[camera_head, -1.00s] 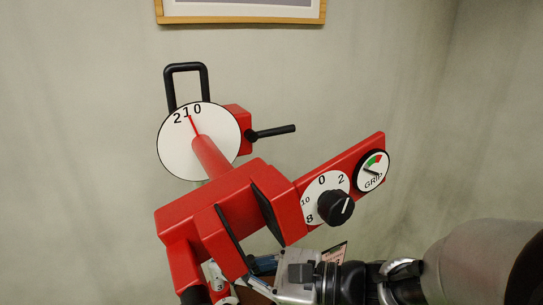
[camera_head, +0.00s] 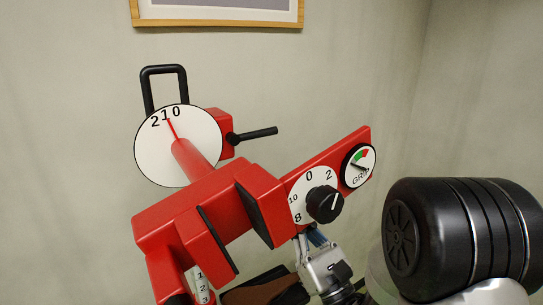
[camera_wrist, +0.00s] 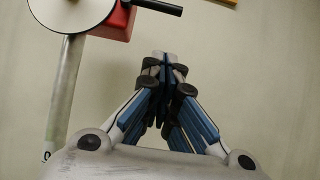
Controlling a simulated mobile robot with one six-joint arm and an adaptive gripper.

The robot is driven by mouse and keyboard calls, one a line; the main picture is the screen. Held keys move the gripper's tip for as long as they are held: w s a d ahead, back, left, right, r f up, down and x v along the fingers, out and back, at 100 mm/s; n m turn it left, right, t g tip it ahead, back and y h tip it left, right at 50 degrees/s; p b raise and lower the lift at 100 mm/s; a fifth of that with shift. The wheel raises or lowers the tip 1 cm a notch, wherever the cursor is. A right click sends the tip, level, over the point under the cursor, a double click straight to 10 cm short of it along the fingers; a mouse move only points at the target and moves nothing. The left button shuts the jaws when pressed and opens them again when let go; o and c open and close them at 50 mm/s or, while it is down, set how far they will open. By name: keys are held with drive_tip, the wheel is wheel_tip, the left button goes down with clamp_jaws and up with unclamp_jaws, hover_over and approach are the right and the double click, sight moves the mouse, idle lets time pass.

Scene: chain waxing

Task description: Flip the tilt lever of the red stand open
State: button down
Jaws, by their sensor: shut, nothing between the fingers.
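The red stand (camera_head: 180,212) has a white round dial (camera_head: 150,160) marked 2 1 0 with a red pointer. A black lever (camera_head: 257,135), which looks like the tilt lever, sticks out to the right from a red block behind the dial. In the wrist view the lever (camera_wrist: 158,7) is at the top, beside the red block and the dial's edge. My gripper (camera_wrist: 160,57) is shut and empty, its fingertips below the lever and apart from it. In the head view my gripper (camera_head: 308,236) is below the knob panel, its fingertips partly hidden.
A red arm of the stand carries a black knob (camera_head: 325,204) and a GRIP gauge (camera_head: 360,166) just above my gripper. Black clamp jaws (camera_head: 255,206) are to its left. A black loop handle (camera_head: 164,72) rises behind the dial. The wall to the right is bare.

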sight(256, 135)
drive_tip(key=s+r+x, duration=0.1)
drive_tip(key=r+x, duration=0.1)
drive_tip(key=x, duration=1)
drive_tip(key=shift+d+r, duration=0.2)
drive_tip(key=shift+r, duration=0.2)
drive_tip(key=shift+w, duration=0.15)
